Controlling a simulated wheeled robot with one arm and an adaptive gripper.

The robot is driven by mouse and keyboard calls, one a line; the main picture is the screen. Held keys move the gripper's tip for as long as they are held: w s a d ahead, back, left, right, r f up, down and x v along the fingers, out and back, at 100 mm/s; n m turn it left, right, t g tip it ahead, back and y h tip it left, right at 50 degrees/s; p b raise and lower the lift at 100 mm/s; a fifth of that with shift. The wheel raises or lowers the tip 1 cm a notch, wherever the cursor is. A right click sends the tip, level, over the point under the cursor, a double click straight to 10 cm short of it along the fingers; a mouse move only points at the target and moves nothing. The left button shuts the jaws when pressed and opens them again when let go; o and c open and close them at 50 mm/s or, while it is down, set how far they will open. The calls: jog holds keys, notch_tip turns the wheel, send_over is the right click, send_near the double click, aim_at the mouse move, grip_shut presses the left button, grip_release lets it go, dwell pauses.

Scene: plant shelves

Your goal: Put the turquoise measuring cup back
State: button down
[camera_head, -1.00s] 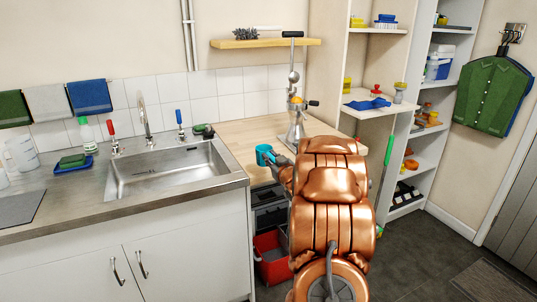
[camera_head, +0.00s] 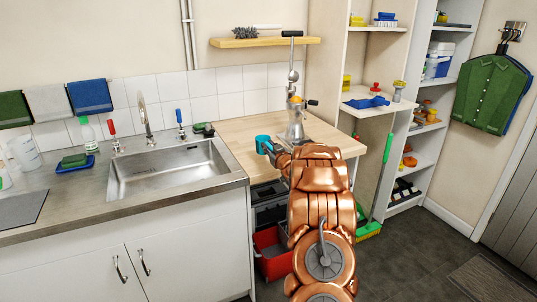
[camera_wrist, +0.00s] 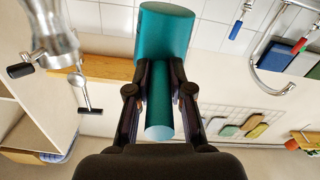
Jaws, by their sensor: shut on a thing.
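The turquoise measuring cup (camera_head: 263,142) is at the left part of the wooden worktop in the head view, left of the metal juicer press. In the wrist view the cup (camera_wrist: 167,35) shows large at the top, with its handle (camera_wrist: 160,115) pointing toward the camera. My gripper (camera_wrist: 160,72) is shut on the handle, one finger on each side. In the head view my gripper (camera_head: 274,152) is small and partly hidden by my copper arm. I cannot tell whether the cup touches the worktop.
The juicer press (camera_head: 295,122) stands behind my gripper on the wooden worktop (camera_head: 240,131). The steel sink (camera_head: 165,170) lies to the left. A wooden wall shelf (camera_head: 265,42) hangs above. White shelves (camera_head: 375,108) stand right. A red bin (camera_head: 270,256) is below.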

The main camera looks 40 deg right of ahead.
jog(key=shift+w+d, duration=0.1)
jog(key=shift+f, duration=0.3)
jog(key=shift+f+p, duration=0.65)
jog(key=shift+f, duration=0.85)
jog(key=shift+f, duration=0.15)
jog(key=c, duration=1)
grip_release()
jog(key=shift+c, duration=0.2)
